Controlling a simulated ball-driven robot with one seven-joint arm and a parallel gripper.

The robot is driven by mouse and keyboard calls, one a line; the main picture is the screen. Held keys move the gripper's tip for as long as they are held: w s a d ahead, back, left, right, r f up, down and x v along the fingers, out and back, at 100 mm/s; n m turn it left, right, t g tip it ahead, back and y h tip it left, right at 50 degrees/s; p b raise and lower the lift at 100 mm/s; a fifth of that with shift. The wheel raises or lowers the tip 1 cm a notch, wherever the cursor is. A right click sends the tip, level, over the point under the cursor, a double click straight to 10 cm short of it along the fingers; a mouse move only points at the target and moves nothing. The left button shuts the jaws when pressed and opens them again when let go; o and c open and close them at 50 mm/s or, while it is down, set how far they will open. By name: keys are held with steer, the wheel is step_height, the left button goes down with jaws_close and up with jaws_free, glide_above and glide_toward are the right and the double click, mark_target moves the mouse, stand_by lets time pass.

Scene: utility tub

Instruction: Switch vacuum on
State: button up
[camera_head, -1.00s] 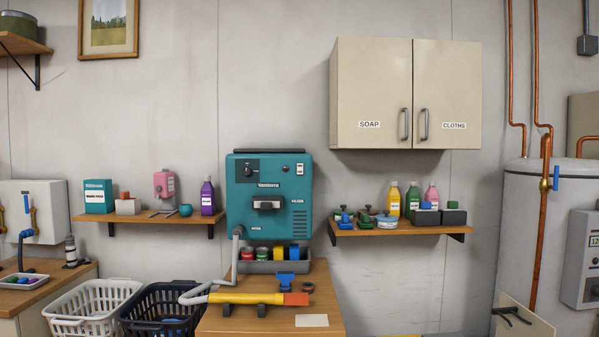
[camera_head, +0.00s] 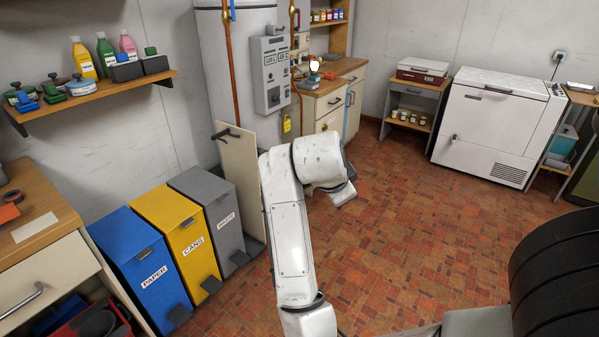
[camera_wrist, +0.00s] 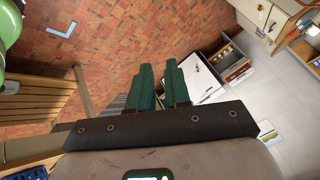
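The teal wall unit with a dial, a small switch and a hose, seen a second ago, is outside both current views; I cannot tell whether it is the vacuum. Only the orange end (camera_head: 8,213) of its hose nozzle shows, on the wooden counter (camera_head: 45,205) at the left edge of the head view. My gripper (camera_wrist: 159,72) shows in the wrist view with its two teal fingers apart and nothing between them. In the head view my white arm reaches over the floor, and the gripper itself is hidden or not distinguishable.
Paper (camera_head: 148,262), cans (camera_head: 182,235) and grey (camera_head: 213,212) bins stand beside the counter. A beige panel (camera_head: 238,180) stands by the grey tank (camera_head: 232,70). A shelf with bottles (camera_head: 100,98) is at upper left. A white chest (camera_head: 495,125) stands far right. The tiled floor (camera_head: 415,235) is largely clear.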

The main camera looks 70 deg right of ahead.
steer(key=w+a+f+n, duration=0.1)
steer(key=a+f+n, duration=0.1)
steer(key=n, duration=0.1)
steer(key=w+a+f+n+t, duration=0.1)
steer(key=a+f+n, duration=0.1)
steer(key=f+n, duration=0.1)
steer(key=w+a+f+n+t, duration=0.1)
steer(key=a+f+n, duration=0.1)
steer(key=n, duration=0.2)
steer(key=shift+w+a+f+y, duration=0.15)
steer(key=shift+a+f+y, duration=0.05)
steer(key=shift+f+y, duration=0.2)
jaws_close()
steer(key=s+a+f+n+y, duration=0.3)
steer(key=a+f+n, duration=0.5)
steer(key=a, duration=0.3)
steer(key=s+a+f+n+y, duration=0.3)
steer(key=a+f+n, duration=0.5)
steer(key=a, duration=0.4)
steer(key=shift+s+f+n+y, duration=0.2)
steer(key=shift+s+n+y, duration=0.15)
steer(key=shift+s, duration=0.45)
steer(key=shift+d, duration=0.15)
